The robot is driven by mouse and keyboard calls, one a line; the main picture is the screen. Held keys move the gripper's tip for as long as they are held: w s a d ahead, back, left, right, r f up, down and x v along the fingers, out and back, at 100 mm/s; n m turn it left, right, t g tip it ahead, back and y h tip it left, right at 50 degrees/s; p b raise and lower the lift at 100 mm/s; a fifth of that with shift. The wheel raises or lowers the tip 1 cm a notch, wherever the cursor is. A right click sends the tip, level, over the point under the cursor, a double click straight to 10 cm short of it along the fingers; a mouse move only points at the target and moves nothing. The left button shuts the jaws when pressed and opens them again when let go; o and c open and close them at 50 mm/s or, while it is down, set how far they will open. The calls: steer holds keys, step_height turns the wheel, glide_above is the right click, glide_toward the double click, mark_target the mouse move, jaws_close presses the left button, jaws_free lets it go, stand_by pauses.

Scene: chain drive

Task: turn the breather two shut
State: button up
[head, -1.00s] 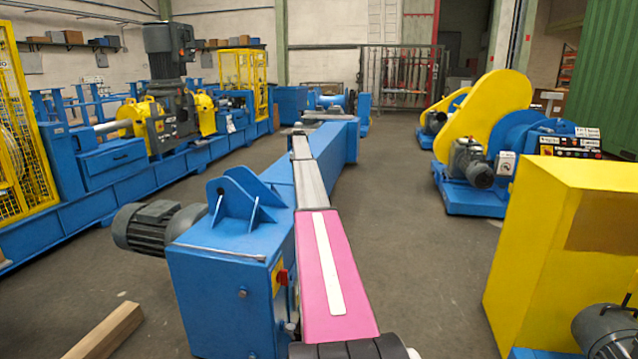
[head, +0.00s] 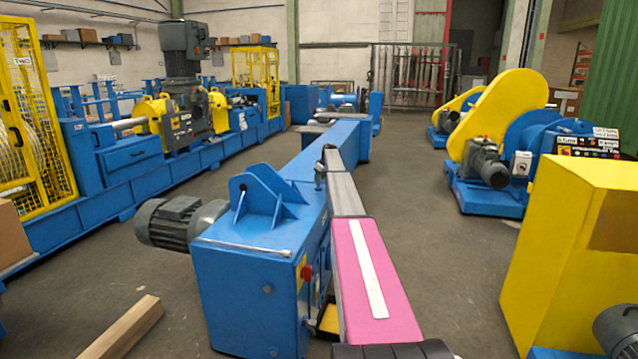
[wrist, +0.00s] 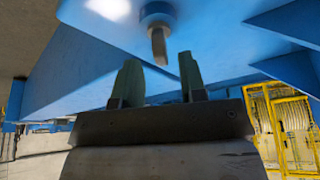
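In the wrist view, a small fitting (wrist: 158,42) with a flat, brownish-grey tab sticks out of a round blue collar (wrist: 157,13) on a blue surface. It may be breather two; I see no label on it. My gripper (wrist: 159,65) is open. Its two greenish fingers stand apart, one on each side of the tab's end, with gaps and no clear contact. In the head view, a small upright fitting (head: 319,177) stands beside my arm at the blue machine (head: 245,285); I cannot tell whether it is the same one. My fingers are not clear there.
A grey motor (head: 178,222) and blue brackets (head: 262,195) sit on the machine. A yellow cabinet (head: 575,255) stands close on the right. A wooden beam (head: 122,328) lies on the floor at left. Open floor (head: 430,215) lies to the right of my arm.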

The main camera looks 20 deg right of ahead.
steer(key=shift+x, duration=1.55)
steer(key=shift+a, duration=0.1)
jaws_close()
steer(key=shift+m, duration=0.3)
steer(key=m+h, duration=0.1)
steer(key=m, duration=0.1)
steer(key=m+h, duration=0.1)
steer(key=m, duration=0.2)
steer(key=shift+r+t, duration=0.1)
steer(key=shift+t, duration=0.3)
steer(key=m+h, duration=0.1)
steer(key=m, duration=0.2)
steer(key=m+h, duration=0.1)
steer(key=m, duration=0.2)
steer(key=shift+m+g+h, duration=0.4)
